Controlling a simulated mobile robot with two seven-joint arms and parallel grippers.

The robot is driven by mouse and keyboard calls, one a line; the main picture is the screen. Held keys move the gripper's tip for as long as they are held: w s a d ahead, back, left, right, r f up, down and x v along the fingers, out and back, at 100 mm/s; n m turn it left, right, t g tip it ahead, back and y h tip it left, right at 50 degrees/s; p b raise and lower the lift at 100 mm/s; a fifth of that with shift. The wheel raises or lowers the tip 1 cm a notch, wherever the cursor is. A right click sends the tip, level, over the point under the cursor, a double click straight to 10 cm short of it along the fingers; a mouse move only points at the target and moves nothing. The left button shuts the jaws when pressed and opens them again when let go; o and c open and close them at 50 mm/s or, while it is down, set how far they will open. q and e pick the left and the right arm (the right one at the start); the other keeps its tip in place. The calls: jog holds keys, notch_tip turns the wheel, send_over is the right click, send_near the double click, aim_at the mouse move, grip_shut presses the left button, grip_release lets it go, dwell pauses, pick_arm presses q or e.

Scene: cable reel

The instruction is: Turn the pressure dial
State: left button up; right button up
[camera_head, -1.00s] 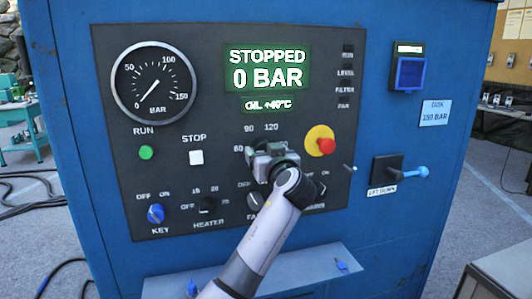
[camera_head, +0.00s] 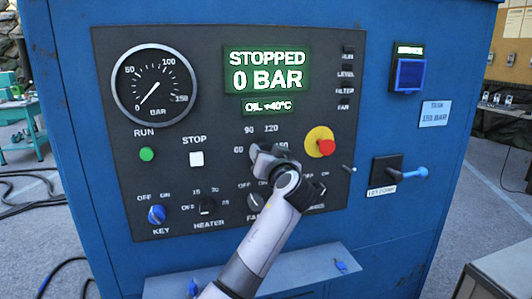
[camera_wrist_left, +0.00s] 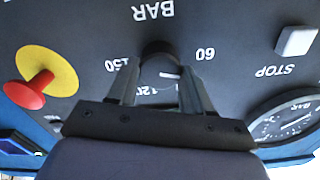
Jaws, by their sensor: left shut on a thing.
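The pressure dial (camera_wrist_left: 158,48) is a dark round knob with a white pointer mark on its rim; it shows in the left wrist view, which is upside down. Printed numbers 60, 120 and 150 stand around it. The mark faces the side between 60 and 120; the 90 is hidden there. My left gripper (camera_wrist_left: 160,68) is shut on the dial, one finger on each side. In the head view my left gripper (camera_head: 266,158) covers the dial, below the printed 90 and 120. The display (camera_head: 266,70) reads STOPPED, 0 BAR. My right gripper is not in view.
A red emergency knob on a yellow disc (camera_head: 320,142) sticks out just right of my gripper. The green RUN button (camera_head: 146,154), white STOP button (camera_head: 196,158) and blue key switch (camera_head: 156,214) are to the left. A blue-handled lever (camera_head: 408,173) juts out at right.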

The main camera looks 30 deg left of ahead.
pick_arm(q)
jog(key=m, duration=0.7)
jog(key=shift+f+m+p, duration=0.1)
jog(key=shift+m+p, duration=0.25)
jog(key=shift+m, duration=0.35)
jog(key=o, duration=1)
jog(key=shift+o, duration=0.2)
jog(key=b+v, duration=0.1)
jog(key=v, duration=0.6)
jog(key=shift+b, duration=0.35)
jog(key=shift+d, duration=0.1)
